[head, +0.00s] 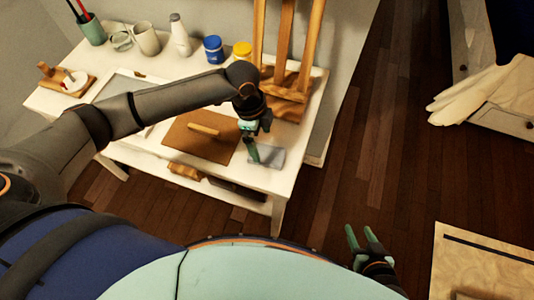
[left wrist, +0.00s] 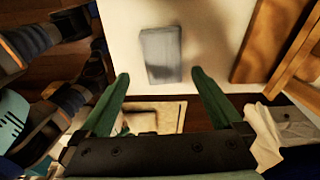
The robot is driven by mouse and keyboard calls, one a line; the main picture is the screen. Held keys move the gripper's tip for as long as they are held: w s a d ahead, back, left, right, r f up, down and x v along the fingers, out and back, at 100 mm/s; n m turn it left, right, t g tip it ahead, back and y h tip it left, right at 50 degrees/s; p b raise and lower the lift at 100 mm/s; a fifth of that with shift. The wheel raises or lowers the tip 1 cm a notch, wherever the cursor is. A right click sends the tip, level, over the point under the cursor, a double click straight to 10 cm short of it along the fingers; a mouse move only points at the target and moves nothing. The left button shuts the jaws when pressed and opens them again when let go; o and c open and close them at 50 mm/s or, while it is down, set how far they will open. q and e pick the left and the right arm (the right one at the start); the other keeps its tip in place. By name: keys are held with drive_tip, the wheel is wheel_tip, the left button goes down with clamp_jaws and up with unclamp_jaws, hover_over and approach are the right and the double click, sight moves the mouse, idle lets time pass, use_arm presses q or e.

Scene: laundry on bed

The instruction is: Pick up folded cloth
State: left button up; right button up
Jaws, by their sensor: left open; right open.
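A folded grey cloth (head: 268,156) lies flat near the right front corner of the white table (head: 265,188). My left gripper (head: 253,156) hangs at the cloth's left end and hides part of it in the head view. In the left wrist view the cloth (left wrist: 160,54) lies past the fingertips, lined up with the gap between the two green fingers. My left gripper (left wrist: 160,75) is open with nothing between its fingers. My right gripper (head: 360,232) is open and empty, over the floor at the lower right.
A wooden easel (head: 285,60) stands behind the cloth. A brown board (head: 200,136) lies to its left. Mugs, a bottle, a blue jar (head: 213,50) and a yellow jar line the back. A white cloth (head: 485,92) hangs at the far right.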

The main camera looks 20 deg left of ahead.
sight(267, 154)
use_arm(q)
drive_tip(key=shift+w+d+f, duration=0.1)
drive_tip(key=shift+d+f, duration=0.1)
drive_tip(key=shift+f, duration=0.85)
drive_tip(key=shift+w+d+f, duration=0.1)
drive_tip(key=shift+d+f, duration=0.1)
drive_tip(key=shift+f, duration=0.8)
drive_tip(key=shift+d+f, duration=0.2)
drive_tip(key=shift+f, duration=0.85)
drive_tip(key=shift+c, duration=0.2)
drive_tip(key=c, duration=1.1)
drive_tip(key=shift+c, duration=0.2)
drive_tip(key=shift+r, duration=0.15)
